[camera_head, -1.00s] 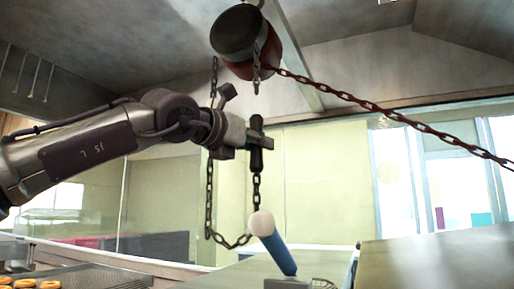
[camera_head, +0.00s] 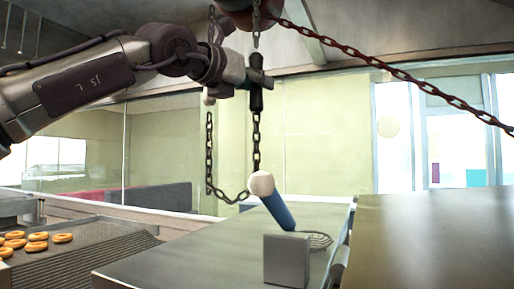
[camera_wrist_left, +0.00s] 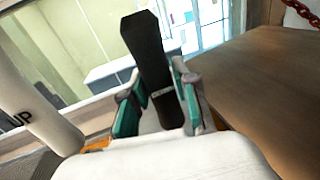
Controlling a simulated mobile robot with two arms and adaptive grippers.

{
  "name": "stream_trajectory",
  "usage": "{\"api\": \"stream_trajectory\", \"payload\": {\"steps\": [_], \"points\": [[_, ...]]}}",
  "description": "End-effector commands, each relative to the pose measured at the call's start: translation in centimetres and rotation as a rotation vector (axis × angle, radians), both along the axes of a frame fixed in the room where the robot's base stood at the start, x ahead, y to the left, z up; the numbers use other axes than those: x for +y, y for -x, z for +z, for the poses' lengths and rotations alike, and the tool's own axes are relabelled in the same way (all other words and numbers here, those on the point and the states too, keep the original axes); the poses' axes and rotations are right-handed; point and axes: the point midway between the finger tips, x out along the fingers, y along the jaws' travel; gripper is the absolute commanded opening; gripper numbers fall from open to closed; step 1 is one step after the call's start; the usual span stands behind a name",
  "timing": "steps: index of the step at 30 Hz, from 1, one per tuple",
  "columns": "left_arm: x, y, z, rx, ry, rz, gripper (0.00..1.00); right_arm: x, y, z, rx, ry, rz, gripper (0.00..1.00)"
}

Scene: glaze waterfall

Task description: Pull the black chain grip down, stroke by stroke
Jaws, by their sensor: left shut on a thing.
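The black chain grip (camera_head: 256,99) hangs upright in the head view, with dark chain above and below it. My left gripper (camera_head: 254,80) is shut on its upper part. In the left wrist view the black grip (camera_wrist_left: 150,55) stands between the teal-padded fingers of my left gripper (camera_wrist_left: 160,97). The lower chain (camera_head: 256,140) runs down from the grip and loops up to the left. The red hoist body (camera_head: 247,18) is cut off by the top edge. My right gripper is not in view.
A reddish chain (camera_head: 400,75) slants from the hoist to the right. Below are a grey counter (camera_head: 180,262), a blue rod with a white ball end (camera_head: 276,209), a grey block (camera_head: 287,262) and a rack of doughnuts (camera_head: 90,245). A brown worktop (camera_head: 430,240) fills the lower right.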

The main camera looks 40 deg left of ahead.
Motion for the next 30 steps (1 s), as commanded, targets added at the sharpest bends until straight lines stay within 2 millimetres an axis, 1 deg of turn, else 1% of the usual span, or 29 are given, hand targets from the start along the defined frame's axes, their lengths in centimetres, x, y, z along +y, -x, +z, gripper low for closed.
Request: {"api": "stream_trajectory", "payload": {"steps": [1,25,30], "points": [[0.0,0.0,-1.2,0.003,-0.003,0.0,0.0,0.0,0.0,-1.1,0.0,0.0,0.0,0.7],[-0.1,-0.1,-9.4,0.008,-0.004,0.001,0.0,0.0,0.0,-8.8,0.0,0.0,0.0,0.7],[0.0,-0.1,-11.1,0.009,-0.003,0.001,0.0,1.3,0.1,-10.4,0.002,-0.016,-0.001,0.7]]}}
